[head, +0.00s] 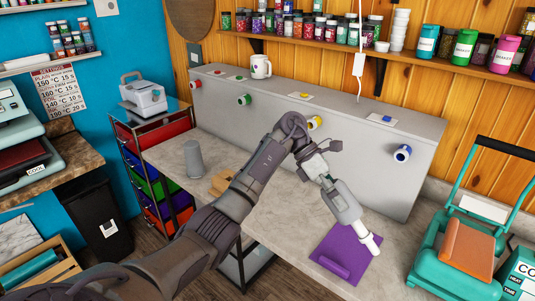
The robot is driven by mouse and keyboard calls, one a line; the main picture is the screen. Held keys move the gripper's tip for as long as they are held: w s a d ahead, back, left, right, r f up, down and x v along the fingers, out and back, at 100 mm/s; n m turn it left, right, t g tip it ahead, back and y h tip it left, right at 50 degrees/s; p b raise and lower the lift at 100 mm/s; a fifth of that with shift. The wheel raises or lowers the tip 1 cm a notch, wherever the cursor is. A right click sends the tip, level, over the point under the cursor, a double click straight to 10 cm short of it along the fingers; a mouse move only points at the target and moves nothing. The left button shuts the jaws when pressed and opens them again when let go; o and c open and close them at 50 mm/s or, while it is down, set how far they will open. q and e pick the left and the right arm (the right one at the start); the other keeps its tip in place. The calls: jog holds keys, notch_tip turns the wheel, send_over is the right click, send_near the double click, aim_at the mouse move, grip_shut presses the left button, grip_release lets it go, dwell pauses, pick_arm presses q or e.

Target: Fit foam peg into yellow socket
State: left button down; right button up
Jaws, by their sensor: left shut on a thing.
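My left gripper (355,220) hangs over the counter and points down and to the right. It is shut on the white foam peg (370,244), whose free end sticks out in front of the purple sheet. The part of the peg inside the gripper is hidden. The yellow socket (316,122) sticks out of the grey board, just behind my left wrist and partly covered by it. The held peg is in front of the board, apart from this socket. My right gripper is not in view.
A purple sheet (357,243) lies on the counter (283,218). A grey cylinder (194,160) stands on the left. A teal press (449,240) stands on the right.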

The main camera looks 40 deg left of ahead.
pick_arm(q)
jog(key=w+a+r+n+t, duration=0.2)
jog(key=a+n+t, duration=0.3)
jog(key=n+t, duration=0.1)
jog(key=w+a+r+n+t, duration=0.3)
jog(key=a+n+t, duration=0.3)
jog(key=a+f+n+t+y, duration=0.4)
jog(key=a+n+t+y, duration=0.2)
jog(key=a, duration=0.8)
jog(key=y, duration=0.2)
jog(key=shift+t+y, duration=0.3)
jog(key=shift+t, duration=0.1)
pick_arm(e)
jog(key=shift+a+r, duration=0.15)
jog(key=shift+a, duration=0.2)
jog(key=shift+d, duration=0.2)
pick_arm(q)
jog(key=shift+s, duration=0.1)
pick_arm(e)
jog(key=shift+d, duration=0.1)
